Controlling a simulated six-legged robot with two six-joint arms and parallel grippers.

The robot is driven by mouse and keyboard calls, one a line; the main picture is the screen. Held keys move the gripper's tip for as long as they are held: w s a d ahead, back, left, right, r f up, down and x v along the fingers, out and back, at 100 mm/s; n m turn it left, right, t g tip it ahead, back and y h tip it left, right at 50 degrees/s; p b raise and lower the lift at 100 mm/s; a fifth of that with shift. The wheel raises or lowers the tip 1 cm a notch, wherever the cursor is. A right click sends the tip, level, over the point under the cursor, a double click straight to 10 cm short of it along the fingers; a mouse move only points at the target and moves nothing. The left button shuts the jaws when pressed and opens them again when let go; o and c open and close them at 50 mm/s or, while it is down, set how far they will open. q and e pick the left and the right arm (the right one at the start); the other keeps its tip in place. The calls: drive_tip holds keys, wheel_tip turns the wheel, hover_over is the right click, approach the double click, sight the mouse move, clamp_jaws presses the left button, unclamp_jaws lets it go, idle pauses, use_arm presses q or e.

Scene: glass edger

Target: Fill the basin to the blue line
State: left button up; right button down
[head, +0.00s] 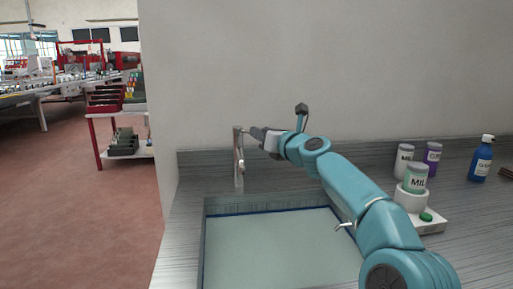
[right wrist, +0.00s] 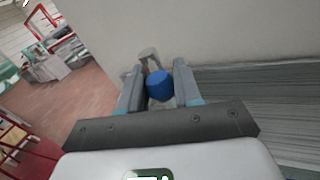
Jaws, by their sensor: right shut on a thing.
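The basin (head: 268,204) is sunk in the grey counter, with a dark blue line (head: 230,214) along its inner wall. Pale greenish water (head: 270,250) fills it, its surface close to the line at the back; I cannot tell the exact gap. A metal tap (head: 239,165) stands upright behind the basin's back left corner. My right gripper (head: 258,134) is at the tap's top, shut on a blue knob (right wrist: 160,86), which sits between the fingers in the right wrist view. I cannot make out a stream from the spout. My left gripper is not in view.
Right of the basin, a white stand (head: 430,222) with a green button holds a jar (head: 415,180). A white jar (head: 403,158), a purple jar (head: 432,157) and a blue bottle (head: 480,160) stand behind. A wall closes the back. A red-framed shelf (head: 120,125) stands far left beyond open floor.

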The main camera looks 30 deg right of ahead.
drive_tip(key=shift+w+d+r+n+y+p, duration=0.1)
drive_tip(key=shift+w+d+n+y+p, duration=0.1)
drive_tip(key=shift+d+n+y+p, duration=0.55)
drive_tip(key=shift+n+g+y+p, duration=0.4)
drive_tip(key=shift+y+p, duration=0.3)
drive_tip(key=shift+y, duration=0.35)
drive_tip(key=c, duration=0.8)
unclamp_jaws()
drive_tip(key=b+v, duration=0.4)
drive_tip(key=v, duration=1.2)
drive_tip(key=shift+s, duration=0.1)
